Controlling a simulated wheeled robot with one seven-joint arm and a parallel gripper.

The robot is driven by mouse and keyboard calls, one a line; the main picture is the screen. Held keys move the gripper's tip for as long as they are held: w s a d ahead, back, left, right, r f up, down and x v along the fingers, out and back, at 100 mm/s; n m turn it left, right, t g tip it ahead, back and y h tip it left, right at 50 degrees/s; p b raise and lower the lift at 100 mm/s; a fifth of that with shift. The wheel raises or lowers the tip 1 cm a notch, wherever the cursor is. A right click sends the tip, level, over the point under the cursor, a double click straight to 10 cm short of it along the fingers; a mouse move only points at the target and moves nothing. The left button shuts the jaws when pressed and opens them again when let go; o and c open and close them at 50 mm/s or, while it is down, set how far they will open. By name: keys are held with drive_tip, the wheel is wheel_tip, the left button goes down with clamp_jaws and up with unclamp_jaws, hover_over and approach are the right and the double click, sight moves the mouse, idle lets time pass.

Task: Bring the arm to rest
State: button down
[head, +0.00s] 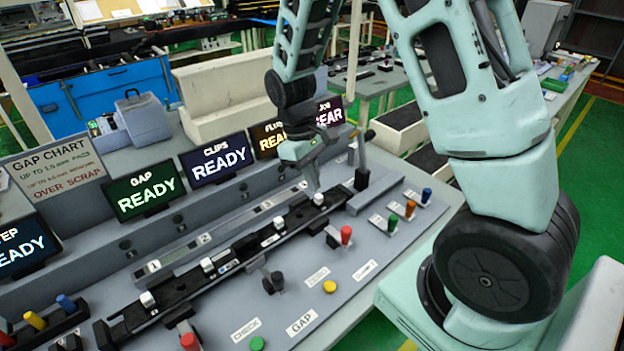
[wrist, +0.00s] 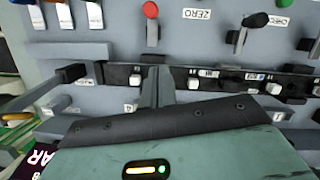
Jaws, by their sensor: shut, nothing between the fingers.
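My gripper (head: 314,184) is shut and empty, pointing down above the back part of the grey bench (head: 237,308). In the head view its fingertips are close to the long black rail (head: 240,255) with silver clips. In the wrist view my gripper (wrist: 156,85) shows as two grey fingers together, overlapping the rail (wrist: 212,80). Whether the tips touch anything I cannot tell. My arm is bent, reaching over the bench from the right.
A red-knobbed lever (head: 346,235) and a black-knobbed lever (head: 275,281) stand in front of the rail. Green, orange and blue pegs (head: 410,207) stand to the right. Several lit READY screens (head: 144,193) line the back. Green floor (head: 590,150) is open at right.

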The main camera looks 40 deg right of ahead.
drive_tip(key=shift+w+r, duration=0.1)
drive_tip(key=shift+r, duration=0.15)
idle(0.4)
